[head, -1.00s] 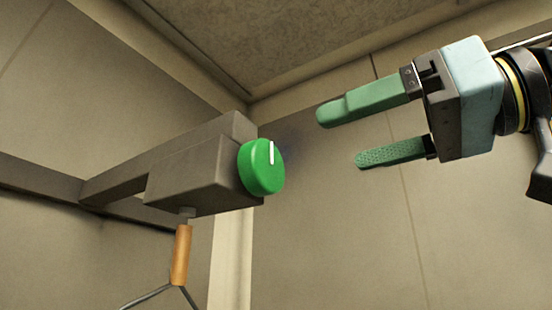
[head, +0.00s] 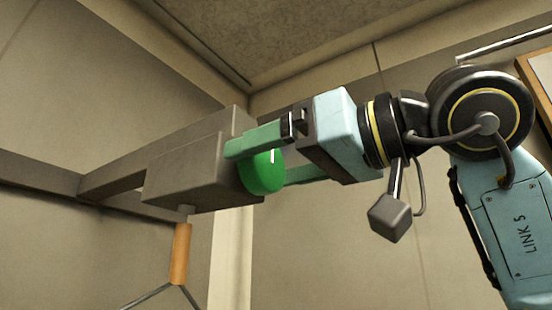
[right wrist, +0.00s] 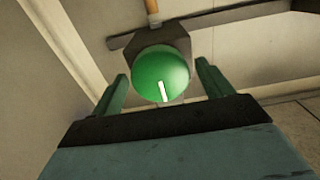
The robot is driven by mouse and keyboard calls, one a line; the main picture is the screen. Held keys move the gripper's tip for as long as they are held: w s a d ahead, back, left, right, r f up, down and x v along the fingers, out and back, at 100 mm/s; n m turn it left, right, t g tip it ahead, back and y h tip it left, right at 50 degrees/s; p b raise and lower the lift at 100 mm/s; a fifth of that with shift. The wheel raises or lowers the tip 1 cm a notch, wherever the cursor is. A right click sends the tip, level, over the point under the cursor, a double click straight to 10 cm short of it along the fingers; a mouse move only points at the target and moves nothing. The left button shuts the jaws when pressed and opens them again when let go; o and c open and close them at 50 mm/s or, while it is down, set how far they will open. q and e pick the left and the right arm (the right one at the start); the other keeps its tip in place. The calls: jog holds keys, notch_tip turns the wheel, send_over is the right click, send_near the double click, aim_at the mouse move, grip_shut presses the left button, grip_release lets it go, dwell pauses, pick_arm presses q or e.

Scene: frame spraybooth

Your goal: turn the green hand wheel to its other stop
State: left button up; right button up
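The green hand wheel (head: 262,172) sits on the end of a grey box-shaped housing (head: 190,170). It also shows in the right wrist view (right wrist: 160,72), with a white mark on its face pointing toward the gripper palm. My right gripper (head: 260,164) is at the wheel with its green fingers on either side of it. In the right wrist view the fingers (right wrist: 162,74) stand open with a narrow gap to the wheel on each side. In the head view the near finger hides part of the wheel, and the far finger is partly behind it. My left gripper is not in view.
The housing joins a grey beam (head: 130,174) along the booth wall. A hanger with an orange grip (head: 181,255) hangs below the housing. A framed panel (head: 541,75) is at the right edge. The room below the wheel is free.

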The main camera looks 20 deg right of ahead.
jog(key=c, duration=0.8)
